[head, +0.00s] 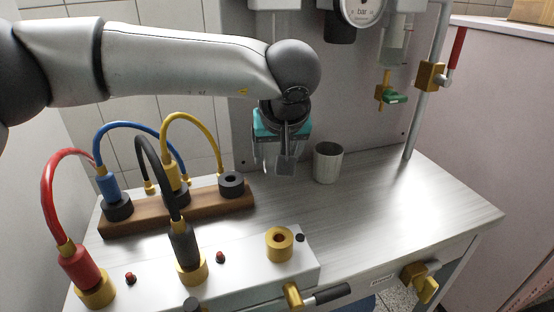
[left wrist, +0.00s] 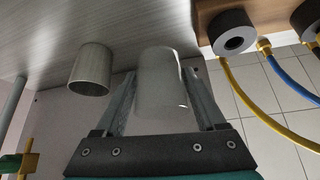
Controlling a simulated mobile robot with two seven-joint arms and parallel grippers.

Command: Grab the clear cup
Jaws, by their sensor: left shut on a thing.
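My left gripper (head: 276,165) comes down from the left arm at the back of the metal worktop. It is shut on the clear cup (left wrist: 162,92), which sits between the two fingers in the left wrist view. In the head view the clear cup (head: 269,154) is faint and partly covered by the fingers. I cannot tell whether its base touches the worktop. My right gripper is in neither view.
A grey opaque cup (head: 328,163) stands upright just right of the gripper. It also shows in the left wrist view (left wrist: 90,70). A wooden block (head: 160,213) with ring sockets and coloured cables is left. The worktop (head: 400,200) is clear at right. A wall panel stands behind.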

